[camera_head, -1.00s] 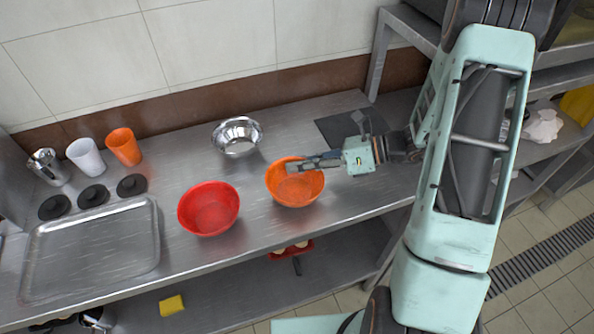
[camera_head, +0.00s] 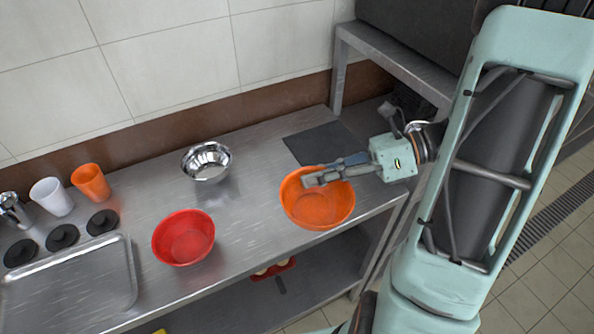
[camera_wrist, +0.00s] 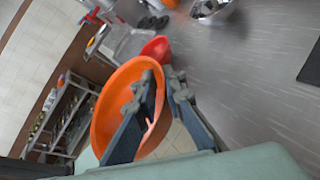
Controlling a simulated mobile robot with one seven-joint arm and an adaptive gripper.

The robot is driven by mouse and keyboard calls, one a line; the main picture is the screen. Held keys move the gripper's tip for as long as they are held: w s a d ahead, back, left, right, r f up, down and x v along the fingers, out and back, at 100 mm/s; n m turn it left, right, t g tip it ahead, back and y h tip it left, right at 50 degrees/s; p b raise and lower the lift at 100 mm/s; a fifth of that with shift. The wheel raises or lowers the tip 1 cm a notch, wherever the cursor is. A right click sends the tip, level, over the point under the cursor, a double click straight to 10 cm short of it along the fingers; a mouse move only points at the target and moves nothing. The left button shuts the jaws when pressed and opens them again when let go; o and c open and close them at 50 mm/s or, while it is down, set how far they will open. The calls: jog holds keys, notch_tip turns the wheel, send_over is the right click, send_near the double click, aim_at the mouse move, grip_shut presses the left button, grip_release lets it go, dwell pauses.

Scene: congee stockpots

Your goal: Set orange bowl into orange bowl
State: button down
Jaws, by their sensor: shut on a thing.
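One orange bowl (camera_head: 318,208) shows in the head view, at the right part of the steel counter. My gripper (camera_head: 322,178) is shut on its back rim, reaching in from the right. The bowl looks upright and raised off the counter, though the gap below it is hard to judge. In the wrist view the orange bowl (camera_wrist: 110,104) fills the left middle, with its rim between the fingers of my gripper (camera_wrist: 158,88). I cannot make out a second orange bowl in either view.
A red bowl (camera_head: 184,238) and a steel bowl (camera_head: 206,162) stand to the left on the counter (camera_head: 250,207). A dark mat (camera_head: 318,144) lies behind the orange bowl. Cups, black discs and a metal tray (camera_head: 70,284) are at far left. A shelf rack (camera_head: 392,58) stands behind right.

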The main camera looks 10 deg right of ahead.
jog(key=shift+s+d+r, duration=0.25)
jog(key=shift+d, duration=0.05)
jog(key=shift+w+r+p, duration=0.1)
jog(key=shift+w+p, duration=0.1)
jog(key=shift+p, duration=0.15)
jog(key=w+f+m+t+h+p, duration=0.1)
jog(key=w+f+m+t+p, duration=0.1)
jog(key=w, duration=0.4)
jog(key=w+f+m+t+h+p, duration=0.1)
jog(key=w+f+m+t+p, duration=0.2)
jog(key=w+p, duration=0.3)
jog(key=shift+w+d+f+t, duration=0.3)
jog(key=shift+w+f+t, duration=0.2)
jog(key=shift+w+f, duration=0.25)
